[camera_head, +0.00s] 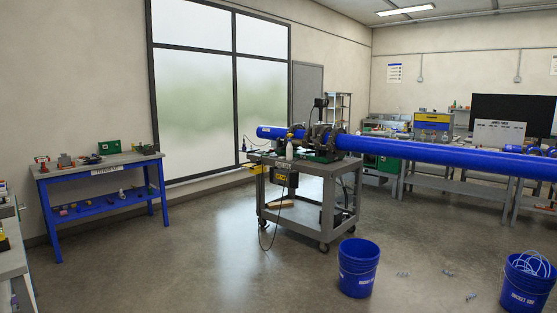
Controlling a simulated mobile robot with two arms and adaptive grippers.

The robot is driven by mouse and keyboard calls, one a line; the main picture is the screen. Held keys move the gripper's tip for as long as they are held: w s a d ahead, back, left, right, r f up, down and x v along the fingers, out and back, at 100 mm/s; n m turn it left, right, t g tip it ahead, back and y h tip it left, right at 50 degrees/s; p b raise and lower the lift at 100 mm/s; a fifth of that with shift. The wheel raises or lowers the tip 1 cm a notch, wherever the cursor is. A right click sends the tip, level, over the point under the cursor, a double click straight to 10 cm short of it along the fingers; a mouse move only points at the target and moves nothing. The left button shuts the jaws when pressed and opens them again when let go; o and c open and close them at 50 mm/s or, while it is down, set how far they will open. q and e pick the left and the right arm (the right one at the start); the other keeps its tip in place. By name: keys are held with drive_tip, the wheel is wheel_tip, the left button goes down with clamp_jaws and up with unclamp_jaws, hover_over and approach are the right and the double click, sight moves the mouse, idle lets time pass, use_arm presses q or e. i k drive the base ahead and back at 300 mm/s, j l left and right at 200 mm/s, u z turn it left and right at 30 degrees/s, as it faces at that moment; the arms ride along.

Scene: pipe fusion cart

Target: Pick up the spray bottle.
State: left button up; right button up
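A small white bottle (289,150) with a yellowish top stands upright on the grey cart (318,168) in the middle of the room, near its front left corner. It looks like the spray bottle, but it is too small to make out a trigger. It stands just in front of the dark fusion clamps and a blue pipe (440,155). Neither of my grippers is in view.
A blue bucket (358,268) stands on the floor in front of the cart, and another bucket (526,284) with tubing is at the far right. Small parts lie between them. A blue workbench (98,170) is on the left. Open floor lies before the cart.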

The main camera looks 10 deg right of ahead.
sight(290, 147)
drive_tip(key=i+l+z, duration=0.4)
drive_tip(key=i+l, duration=0.25)
drive_tip(key=l, duration=0.2)
drive_tip(key=i+l+z, duration=0.35)
drive_tip(key=i+l, duration=0.3)
drive_tip(key=i, duration=0.15)
drive_tip(key=i+j+u, duration=0.2)
drive_tip(key=i, duration=0.35)
drive_tip(key=i+l+u, duration=0.2)
drive_tip(key=i, duration=0.35)
drive_tip(key=i+u, duration=0.2)
drive_tip(key=i, duration=0.4)
drive_tip(key=i+l+u, duration=0.2)
drive_tip(key=i, duration=0.35)
